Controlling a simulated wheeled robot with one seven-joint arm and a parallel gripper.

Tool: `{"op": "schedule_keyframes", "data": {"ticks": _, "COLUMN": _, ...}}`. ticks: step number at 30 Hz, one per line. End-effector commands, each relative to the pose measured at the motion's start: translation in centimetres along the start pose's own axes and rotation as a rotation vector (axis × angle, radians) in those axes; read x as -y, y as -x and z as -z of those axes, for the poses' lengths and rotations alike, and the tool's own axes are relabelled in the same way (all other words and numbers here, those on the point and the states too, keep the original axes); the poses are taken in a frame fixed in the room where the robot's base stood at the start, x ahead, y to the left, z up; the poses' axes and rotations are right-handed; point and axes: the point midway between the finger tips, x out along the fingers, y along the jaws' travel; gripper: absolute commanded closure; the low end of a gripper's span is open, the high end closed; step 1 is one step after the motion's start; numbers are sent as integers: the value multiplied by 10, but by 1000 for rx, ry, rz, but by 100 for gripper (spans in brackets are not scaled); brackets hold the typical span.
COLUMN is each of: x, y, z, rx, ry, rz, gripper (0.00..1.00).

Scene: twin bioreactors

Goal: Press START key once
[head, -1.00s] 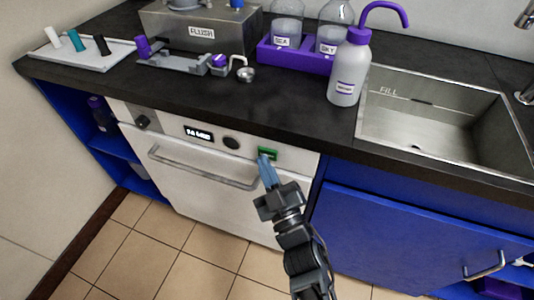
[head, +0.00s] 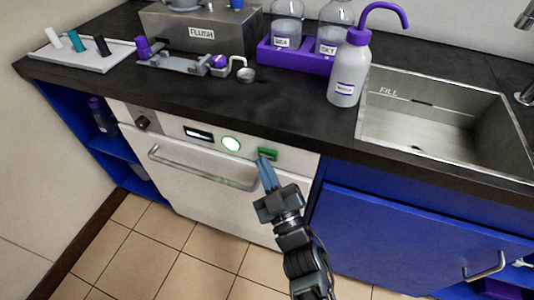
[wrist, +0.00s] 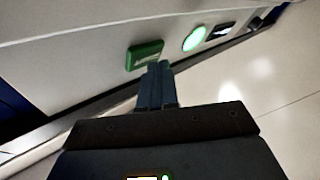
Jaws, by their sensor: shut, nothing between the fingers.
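The green START key (head: 268,153) sits on the white front panel of the built-in appliance (head: 190,178), under the worktop's front edge. It also shows in the wrist view (wrist: 145,55), with lettering too blurred to read. My gripper (head: 265,162) is shut and empty, its blue-grey fingertips at the lower left part of the key. In the wrist view the fingertips (wrist: 157,66) overlap the key's lower right edge; I cannot tell whether they touch it. A round lamp (head: 231,144) left of the key glows white-green. The display (head: 198,134) beside it looks dark, its text unreadable.
A horizontal bar handle (head: 200,170) juts from the appliance front below the panel. A dark knob (head: 142,122) is at the panel's left. The black worktop (head: 210,95) overhangs above. A blue cupboard door (head: 400,235) is to the right; tiled floor lies below.

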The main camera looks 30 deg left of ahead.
Motion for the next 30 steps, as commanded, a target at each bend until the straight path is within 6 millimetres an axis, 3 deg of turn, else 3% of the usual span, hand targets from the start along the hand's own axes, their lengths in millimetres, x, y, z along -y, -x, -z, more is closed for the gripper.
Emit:
{"op": "schedule_keyframes", "data": {"ticks": 16, "x": 6, "y": 8, "z": 6, "rx": -1, "ry": 0, "rz": 0, "gripper": 100}}
{"op": "schedule_keyframes", "data": {"ticks": 30, "x": 26, "y": 36, "z": 27, "rx": -1, "ry": 0, "rz": 0, "gripper": 100}}
